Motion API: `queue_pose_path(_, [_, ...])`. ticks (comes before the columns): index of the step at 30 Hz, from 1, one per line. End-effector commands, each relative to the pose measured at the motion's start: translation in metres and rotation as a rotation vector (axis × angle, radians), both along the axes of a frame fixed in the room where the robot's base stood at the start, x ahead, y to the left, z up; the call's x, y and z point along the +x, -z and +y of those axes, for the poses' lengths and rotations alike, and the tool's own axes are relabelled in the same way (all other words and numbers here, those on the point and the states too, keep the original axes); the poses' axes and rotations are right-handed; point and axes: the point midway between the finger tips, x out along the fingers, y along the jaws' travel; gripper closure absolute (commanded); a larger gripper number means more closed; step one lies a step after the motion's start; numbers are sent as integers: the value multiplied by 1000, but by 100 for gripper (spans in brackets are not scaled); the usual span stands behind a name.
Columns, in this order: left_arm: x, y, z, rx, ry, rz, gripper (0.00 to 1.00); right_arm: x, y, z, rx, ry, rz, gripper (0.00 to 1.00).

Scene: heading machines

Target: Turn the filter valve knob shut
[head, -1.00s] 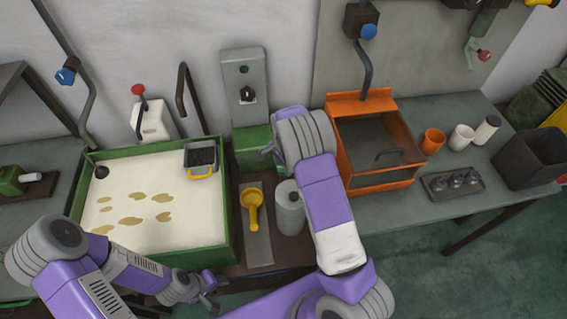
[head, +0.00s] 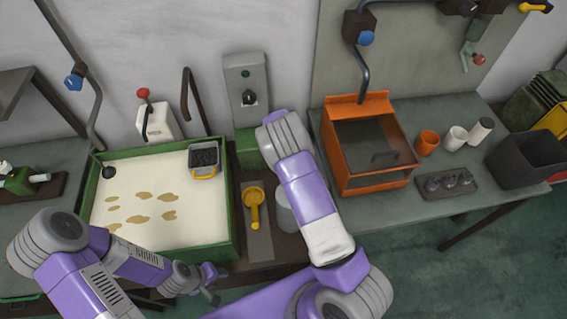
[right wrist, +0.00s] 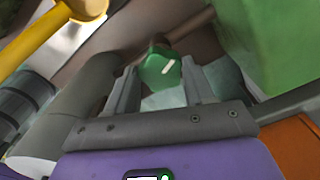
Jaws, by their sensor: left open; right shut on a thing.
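A green knob (right wrist: 160,68) with a white mark on its face is between the fingers of my right gripper (right wrist: 160,88) in the right wrist view. The fingers touch it from both sides. I take it as the filter valve knob. In the head view my right arm hides both the knob and the right gripper, near the green box (head: 247,150) below the grey switch panel (head: 247,78). My left gripper (head: 209,287) is open and empty, in front of the green-rimmed tank (head: 230,240).
A yellow scoop (head: 254,205) lies on a narrow plate beside the tank. A grey cylinder (head: 285,212) stands partly behind my right arm. An orange bin (head: 375,186) is close on the right, with cups and a small tray (head: 449,186) beyond it.

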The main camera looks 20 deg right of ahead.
Motion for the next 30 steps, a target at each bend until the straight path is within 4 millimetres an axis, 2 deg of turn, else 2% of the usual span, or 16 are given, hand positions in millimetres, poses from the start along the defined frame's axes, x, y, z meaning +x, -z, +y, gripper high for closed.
queue_pose_path(12, [0,-13,0,0,0,0,57,0,-1,0,-1,281,2,78])
queue_pose_path(30, [0,-15,0,0,0,0,57,0,0,0,1,370,1,78])
